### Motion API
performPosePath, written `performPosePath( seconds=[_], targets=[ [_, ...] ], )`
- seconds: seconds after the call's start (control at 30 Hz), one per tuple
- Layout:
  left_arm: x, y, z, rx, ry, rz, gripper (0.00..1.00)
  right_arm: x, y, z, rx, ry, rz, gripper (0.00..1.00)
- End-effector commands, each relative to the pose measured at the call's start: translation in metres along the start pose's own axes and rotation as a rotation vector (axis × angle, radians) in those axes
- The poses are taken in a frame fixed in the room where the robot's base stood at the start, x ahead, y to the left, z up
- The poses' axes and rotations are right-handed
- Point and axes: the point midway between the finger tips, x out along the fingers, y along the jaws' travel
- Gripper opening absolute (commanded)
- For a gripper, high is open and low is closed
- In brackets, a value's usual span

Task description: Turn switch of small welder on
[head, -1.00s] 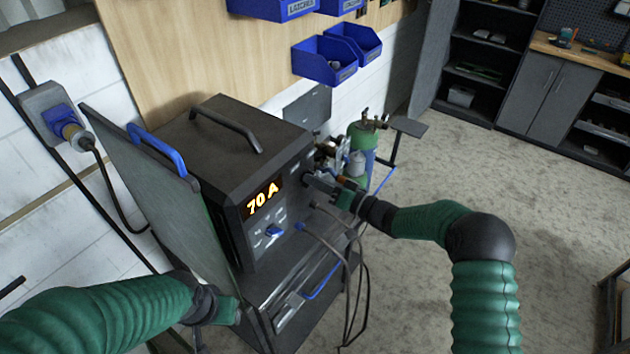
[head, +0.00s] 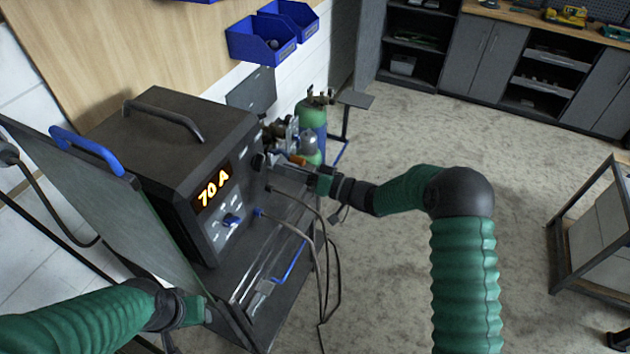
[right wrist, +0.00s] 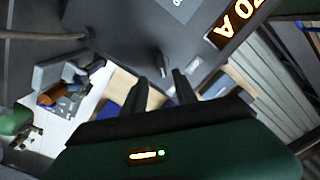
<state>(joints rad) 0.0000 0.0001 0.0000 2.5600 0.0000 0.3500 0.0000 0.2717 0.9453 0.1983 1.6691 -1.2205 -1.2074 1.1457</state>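The small welder (head: 165,145) is a dark box with a handle on top and a lit orange display (head: 212,188) reading 70 A. A blue knob (head: 232,218) sits below the display. A dark rotary switch (head: 258,161) is on the upper right of its front; it also shows in the right wrist view (right wrist: 152,71). My right gripper (head: 280,168) is just off this switch. In the right wrist view its two fingers (right wrist: 160,88) are apart with nothing between them. My left gripper (head: 200,309) is by the lower edge of the grey side panel; its fingers are unclear.
The grey panel (head: 100,205) with a blue handle stands left of the welder. Cables (head: 325,245) hang from its front. A green gas cylinder (head: 310,120) stands behind. Blue bins (head: 262,42) hang on the wall. The floor to the right is open up to a metal-framed cart (head: 590,225).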

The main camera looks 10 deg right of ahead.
Motion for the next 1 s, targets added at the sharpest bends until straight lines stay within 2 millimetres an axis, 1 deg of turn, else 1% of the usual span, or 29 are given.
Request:
performPosePath(
  seconds=[0.03, 0.2, 0.3, 0.4, 0.57, 0.93, 1.0],
  targets=[
    [0.008, 0.0, 0.002, 0.0, 0.0, 0.0, 0.44, -0.016, 0.004, 0.002, -0.001, 0.002, 0.005, 0.34],
    [0.017, 0.0, 0.004, 0.0, 0.0, 0.0, 0.44, -0.064, 0.004, 0.001, -0.001, 0.002, 0.003, 0.34],
    [0.021, 0.0, 0.005, 0.0, 0.0, 0.0, 0.44, -0.085, 0.004, 0.001, 0.0, 0.001, 0.003, 0.34],
    [0.022, 0.0, 0.005, 0.0, 0.0, 0.0, 0.44, -0.098, 0.003, 0.001, 0.001, 0.0, 0.001, 0.34],
    [0.022, 0.0, 0.005, 0.0, 0.0, 0.0, 0.44, -0.104, 0.003, 0.0, 0.002, 0.0, 0.0, 0.34],
    [0.022, 0.0, 0.005, 0.0, 0.0, 0.0, 0.44, -0.103, 0.003, 0.0, -0.001, 0.0, 0.004, 0.34],
    [0.022, 0.0, 0.005, 0.0, 0.0, 0.0, 0.44, -0.1, 0.006, -0.003, -0.024, 0.002, 0.047, 0.34]
  ],
)
